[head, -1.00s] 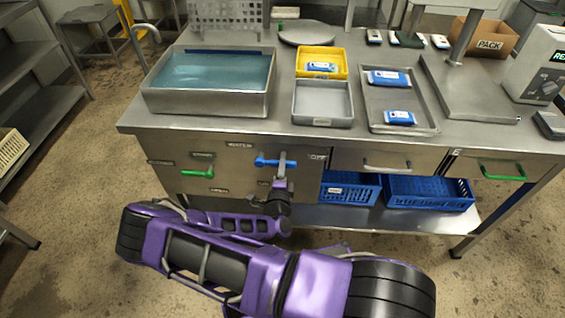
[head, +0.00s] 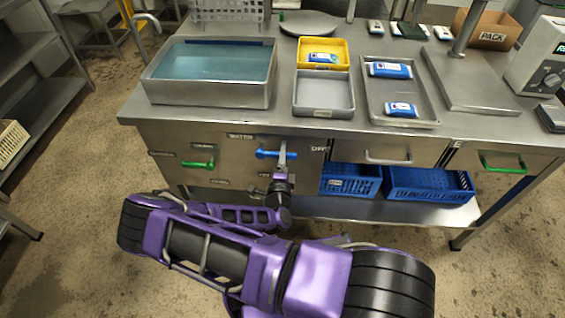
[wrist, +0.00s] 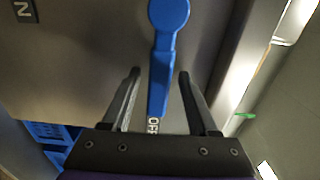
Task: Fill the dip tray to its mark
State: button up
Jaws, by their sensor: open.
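The steel dip tray (head: 205,92) stands at the left of the bench in the head view, with blue-tinted water (head: 210,65) in it. I cannot make out its mark. A blue lever (head: 268,154) is on the front panel below a WATER label. It also shows in the wrist view (wrist: 167,45), its free end towards the OFF label (wrist: 153,126). My gripper (wrist: 158,76) is open, with one finger on each side of the lever's free end and visible gaps on both sides. In the head view my gripper (head: 283,153) is at the lever's right part.
A green handle (head: 197,164) is on the panel to the left, and another green handle (head: 502,163) at the right. A yellow tray (head: 322,42), a grey tray (head: 323,110) and a larger tray with blue packs (head: 390,70) stand on the bench. Blue crates (head: 425,183) sit below.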

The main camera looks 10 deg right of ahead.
jog(key=v, duration=1.7)
jog(key=shift+s, duration=0.15)
